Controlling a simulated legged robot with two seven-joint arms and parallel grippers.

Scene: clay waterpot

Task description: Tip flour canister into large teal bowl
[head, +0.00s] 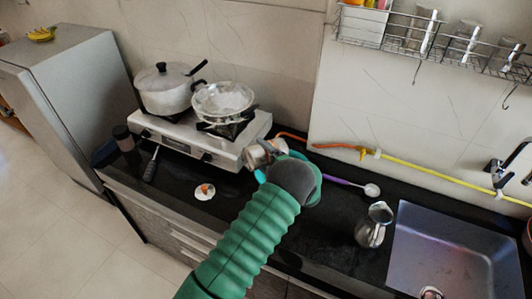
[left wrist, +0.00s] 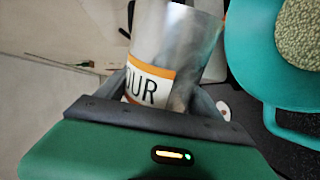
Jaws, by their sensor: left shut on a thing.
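The flour canister (left wrist: 180,45) is a metal cylinder with a white and orange label reading "UR" in the left wrist view. My left gripper (left wrist: 165,92) is shut on it, with a finger on each side. The large teal bowl (left wrist: 262,80) is close to the right of the canister and holds a pale, grainy filling. My green arm hides most of the bowl there; a teal edge (head: 316,188) shows beside the wrist. My right gripper is in neither view.
A metal pitcher (head: 372,228) stands left of the sink (head: 450,250).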

